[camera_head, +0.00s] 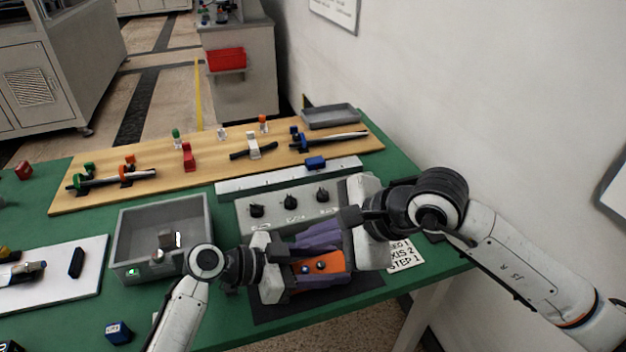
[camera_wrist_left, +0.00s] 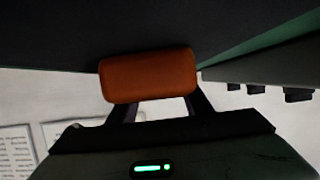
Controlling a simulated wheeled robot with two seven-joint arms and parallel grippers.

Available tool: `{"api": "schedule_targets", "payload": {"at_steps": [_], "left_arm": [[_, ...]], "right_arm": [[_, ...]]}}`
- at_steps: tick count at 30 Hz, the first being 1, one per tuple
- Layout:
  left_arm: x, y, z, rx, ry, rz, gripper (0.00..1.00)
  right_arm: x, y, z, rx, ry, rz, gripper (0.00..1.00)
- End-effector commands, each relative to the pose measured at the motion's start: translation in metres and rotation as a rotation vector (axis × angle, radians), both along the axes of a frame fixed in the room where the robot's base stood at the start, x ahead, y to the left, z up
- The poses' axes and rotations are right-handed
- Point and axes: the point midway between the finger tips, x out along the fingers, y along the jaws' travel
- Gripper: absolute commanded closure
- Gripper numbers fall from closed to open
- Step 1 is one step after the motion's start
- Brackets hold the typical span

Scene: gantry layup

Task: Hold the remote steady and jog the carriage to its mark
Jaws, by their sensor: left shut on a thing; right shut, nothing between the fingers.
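An orange remote (camera_head: 335,262) with two dark round buttons lies low over the dark mat (camera_head: 262,308). My left gripper (camera_head: 342,270) reaches from the left and is shut on the remote. Its orange end shows between the fingers in the left wrist view (camera_wrist_left: 148,76). My right gripper (camera_head: 298,244) reaches in from the right, its purple fingers shut and empty just behind the remote. I cannot tell whether they touch it. A blue block (camera_head: 315,162), seemingly the carriage, sits on the pale rail (camera_head: 255,184), right of its middle. No clear mark is readable on the rail.
A grey panel with several black knobs (camera_head: 290,201) stands behind the grippers. A grey bin (camera_head: 135,228) stands left. A wooden board (camera_head: 215,178) with clamps lies behind. The wall closes off the right.

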Motion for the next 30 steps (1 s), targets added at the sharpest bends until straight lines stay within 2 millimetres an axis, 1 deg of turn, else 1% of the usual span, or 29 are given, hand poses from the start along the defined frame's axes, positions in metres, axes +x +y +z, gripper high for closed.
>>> {"api": "schedule_targets", "payload": {"at_steps": [7,8,10,12,20,23,26,30], "left_arm": [[0.0,0.0,0.0,0.001,0.0,0.0,0.85],[0.0,0.0,0.0,0.001,0.0,0.0,0.53],[0.0,0.0,0.0,0.0,0.0,0.0,0.41],[0.0,0.0,0.0,0.0,0.0,0.0,0.33],[0.0,0.001,0.0,0.0,0.0,0.0,0.33],[-0.001,0.006,0.002,0.001,0.0,0.002,0.33],[-0.005,0.018,0.006,0.003,-0.002,0.001,0.33],[-0.014,0.045,0.017,0.005,-0.002,0.002,0.33]], "right_arm": [[0.0,0.0,0.0,0.0,0.0,0.0,1.0],[0.0,0.0,0.0,0.0,0.0,0.0,1.0],[0.0,0.0,0.0,0.0,0.0,0.0,1.0],[0.0,0.0,0.0,0.0,0.0,0.0,1.0],[0.0,0.0,0.0,0.0,0.0,0.0,1.0],[0.0,0.0,0.0,0.0,0.0,0.0,1.0],[0.0,0.0,0.0,0.0,0.0,0.0,1.0],[0.0,0.0,0.0,0.0,0.0,0.0,1.0]]}}
